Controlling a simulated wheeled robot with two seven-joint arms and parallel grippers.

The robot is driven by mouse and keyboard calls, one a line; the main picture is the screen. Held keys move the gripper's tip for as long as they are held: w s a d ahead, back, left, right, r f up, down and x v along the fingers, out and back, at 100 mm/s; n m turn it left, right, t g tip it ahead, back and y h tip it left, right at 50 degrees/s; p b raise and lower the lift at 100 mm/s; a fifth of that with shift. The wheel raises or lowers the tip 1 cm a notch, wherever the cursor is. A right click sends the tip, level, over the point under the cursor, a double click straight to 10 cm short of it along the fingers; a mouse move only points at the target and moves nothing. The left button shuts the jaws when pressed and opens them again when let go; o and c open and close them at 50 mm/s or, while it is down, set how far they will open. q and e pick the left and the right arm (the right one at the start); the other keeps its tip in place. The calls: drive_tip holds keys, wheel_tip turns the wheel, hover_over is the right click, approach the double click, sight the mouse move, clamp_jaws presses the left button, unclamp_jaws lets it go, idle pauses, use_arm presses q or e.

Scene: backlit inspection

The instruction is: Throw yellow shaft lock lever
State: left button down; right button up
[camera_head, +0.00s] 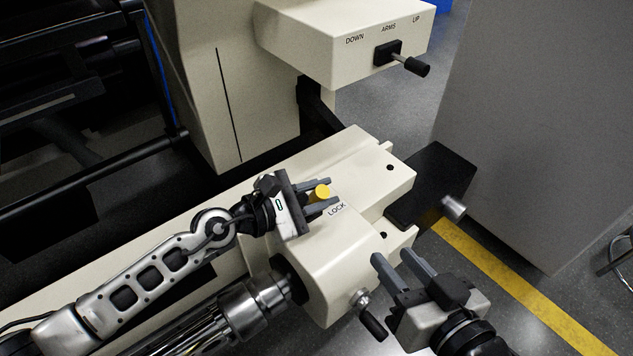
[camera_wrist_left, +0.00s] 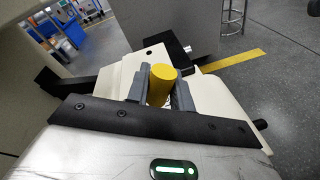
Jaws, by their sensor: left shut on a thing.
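The yellow lock lever (camera_head: 321,192) is a short yellow cylinder standing on the cream housing (camera_head: 345,262) beside the printed word LOCK. My left gripper (camera_head: 322,196) is shut on it, with one grey finger on each side. In the left wrist view the yellow lever (camera_wrist_left: 161,84) sits upright between the two fingers (camera_wrist_left: 160,95). The lower part of the lever is hidden by the gripper. My right gripper (camera_head: 392,268) is open and empty, to the right of the housing, near a black-handled crank (camera_head: 372,322).
A cream box (camera_head: 345,50) with a black ARMS lever (camera_head: 410,65) marked DOWN and UP stands above. A black block (camera_head: 432,185) with a metal knob sits to the right. A metal shaft (camera_head: 245,305) enters the housing. A grey panel (camera_head: 545,120) stands at right.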

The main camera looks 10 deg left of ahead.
use_arm(q)
drive_tip(key=shift+s+f, duration=0.1)
drive_tip(key=shift+f, duration=0.1)
use_arm(e)
drive_tip(key=shift+s+f, duration=0.1)
drive_tip(key=shift+f, duration=0.2)
use_arm(q)
drive_tip(key=c, duration=1.2)
unclamp_jaws()
use_arm(e)
drive_tip(key=shift+r, duration=0.2)
use_arm(q)
drive_tip(key=shift+r, duration=0.1)
drive_tip(key=b+v, duration=0.4)
drive_tip(key=v, duration=1.2)
use_arm(e)
drive_tip(key=shift+w+a+r+m+t+y, duration=0.2)
drive_tip(key=shift+a+r+m+t+y, duration=0.3)
drive_tip(key=shift+a+r+m+y, duration=0.15)
use_arm(q)
drive_tip(key=shift+d, duration=0.1)
use_arm(e)
drive_tip(key=shift+d, duration=0.1)
